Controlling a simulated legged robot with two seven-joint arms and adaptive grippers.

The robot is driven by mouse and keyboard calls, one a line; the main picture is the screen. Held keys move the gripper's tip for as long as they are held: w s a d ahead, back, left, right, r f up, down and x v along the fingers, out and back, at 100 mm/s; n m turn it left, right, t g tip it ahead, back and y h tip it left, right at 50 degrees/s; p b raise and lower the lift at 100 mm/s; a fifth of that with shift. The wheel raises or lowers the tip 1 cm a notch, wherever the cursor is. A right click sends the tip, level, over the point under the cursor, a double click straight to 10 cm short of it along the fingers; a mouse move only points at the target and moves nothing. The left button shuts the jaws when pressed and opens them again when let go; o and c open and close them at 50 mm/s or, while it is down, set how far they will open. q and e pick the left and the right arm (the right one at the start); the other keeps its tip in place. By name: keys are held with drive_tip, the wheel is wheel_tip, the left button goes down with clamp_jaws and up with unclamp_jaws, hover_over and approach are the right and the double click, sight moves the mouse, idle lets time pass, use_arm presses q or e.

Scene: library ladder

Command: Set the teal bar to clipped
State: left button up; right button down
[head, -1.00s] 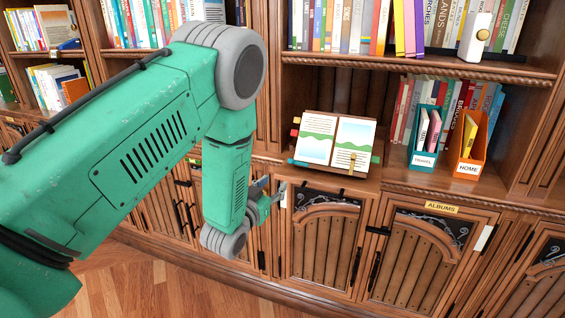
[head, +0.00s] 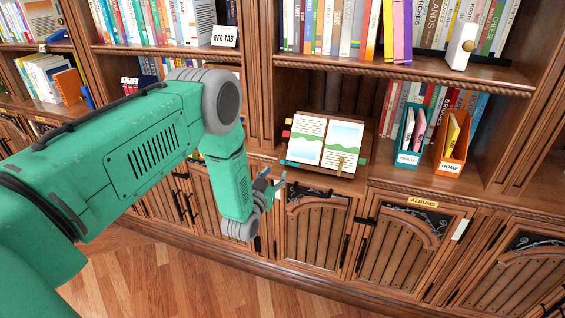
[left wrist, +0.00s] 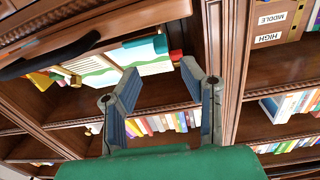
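An open picture book (head: 325,142) leans on a wooden stand on the cabinet ledge, with small coloured tabs at its sides. A small teal piece (head: 289,163) shows at its lower left corner. My right gripper is out of view.
A teal file box (head: 411,137) and an orange file box (head: 451,141) stand right of the book. Shelves of books rise above. Cabinet doors (head: 317,225) lie below the ledge. Open wooden floor (head: 150,275) is in front.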

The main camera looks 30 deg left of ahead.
sight(282, 162)
use_arm(q)
drive_tip(key=x, duration=0.6)
drive_tip(key=shift+w+a, duration=0.15)
clamp_jaws()
